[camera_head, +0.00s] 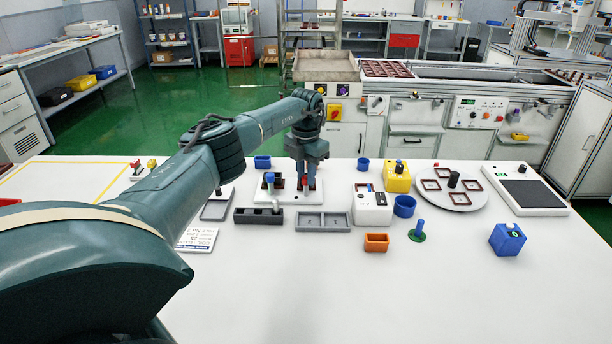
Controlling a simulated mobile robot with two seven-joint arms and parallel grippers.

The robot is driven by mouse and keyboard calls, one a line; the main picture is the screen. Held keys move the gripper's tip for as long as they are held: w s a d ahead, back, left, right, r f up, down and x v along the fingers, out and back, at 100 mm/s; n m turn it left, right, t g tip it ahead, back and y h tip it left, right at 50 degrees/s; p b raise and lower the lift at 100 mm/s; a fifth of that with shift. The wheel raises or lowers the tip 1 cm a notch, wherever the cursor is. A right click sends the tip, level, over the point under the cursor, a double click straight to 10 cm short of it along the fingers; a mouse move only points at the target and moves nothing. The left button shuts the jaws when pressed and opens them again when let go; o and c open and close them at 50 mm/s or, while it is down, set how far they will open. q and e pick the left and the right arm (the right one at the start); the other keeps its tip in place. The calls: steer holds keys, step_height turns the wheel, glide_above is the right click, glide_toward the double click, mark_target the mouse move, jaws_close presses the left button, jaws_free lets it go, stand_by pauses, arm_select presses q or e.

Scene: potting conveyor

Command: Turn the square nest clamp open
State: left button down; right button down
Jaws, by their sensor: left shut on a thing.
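My left gripper (306,182) points down over the right part of a white nest board (288,199) in the middle of the table. It is shut on a small red part, which looks like the square nest clamp; the fingers hide most of it, and I cannot tell its turn angle. A dark square nest with a blue knob (269,178) stands on the board's left part, beside the gripper. My right gripper is not in view.
In front of the board are a dark tray (258,216) and a grey two-part tray (323,222). To the right stand a white box (371,208), blue cups, an orange bin (376,243), a round plate (449,199) with square frames and a blue block (507,239). The table's front is clear.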

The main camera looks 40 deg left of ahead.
arm_select(q)
steer(key=m, duration=0.3)
steer(key=shift+m, duration=0.4)
steer(key=m+b, duration=0.1)
steer(key=m, duration=0.5)
steer(key=shift+m, duration=0.3)
steer(key=c, duration=1.3)
jaws_free()
steer(key=shift+o, duration=0.2)
step_height(320, 180, up, 13)
steer(key=shift+r, duration=0.15)
